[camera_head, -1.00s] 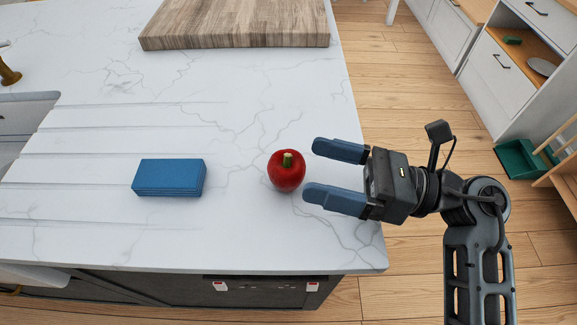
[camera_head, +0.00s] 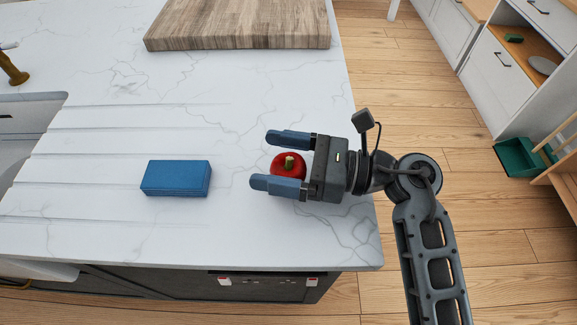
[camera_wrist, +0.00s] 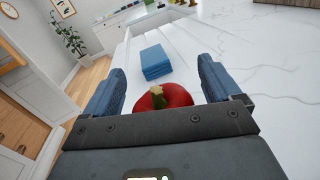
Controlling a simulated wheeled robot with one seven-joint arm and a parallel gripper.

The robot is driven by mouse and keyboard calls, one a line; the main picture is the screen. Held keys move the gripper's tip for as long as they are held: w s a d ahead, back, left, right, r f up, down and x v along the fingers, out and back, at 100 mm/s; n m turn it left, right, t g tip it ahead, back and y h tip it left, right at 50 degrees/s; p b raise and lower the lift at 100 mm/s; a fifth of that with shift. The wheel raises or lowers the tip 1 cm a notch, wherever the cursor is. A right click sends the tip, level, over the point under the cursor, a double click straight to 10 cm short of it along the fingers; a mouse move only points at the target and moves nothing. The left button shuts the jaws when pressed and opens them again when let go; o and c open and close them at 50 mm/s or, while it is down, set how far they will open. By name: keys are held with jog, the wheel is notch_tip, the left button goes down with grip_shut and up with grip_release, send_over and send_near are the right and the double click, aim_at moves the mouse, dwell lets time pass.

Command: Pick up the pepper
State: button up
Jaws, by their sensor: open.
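The red pepper (camera_head: 288,163) with a green stem stands on the white marble counter (camera_head: 230,225). My gripper (camera_head: 270,160) is open, with its two blue fingers on either side of the pepper. The fingertips reach past it to the left in the head view. In the wrist view the pepper (camera_wrist: 163,97) sits between the open fingers (camera_wrist: 160,85), close to the palm, its near part hidden by the gripper body. I cannot tell whether either finger touches it.
A blue block (camera_head: 176,178) lies on the counter left of my fingertips. A wooden board (camera_head: 240,25) lies at the back. A sink (camera_head: 25,125) is at the left. The counter's right edge runs under my gripper, with wooden floor beyond.

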jog(key=c, duration=1.1)
jog(key=shift+o, duration=0.2)
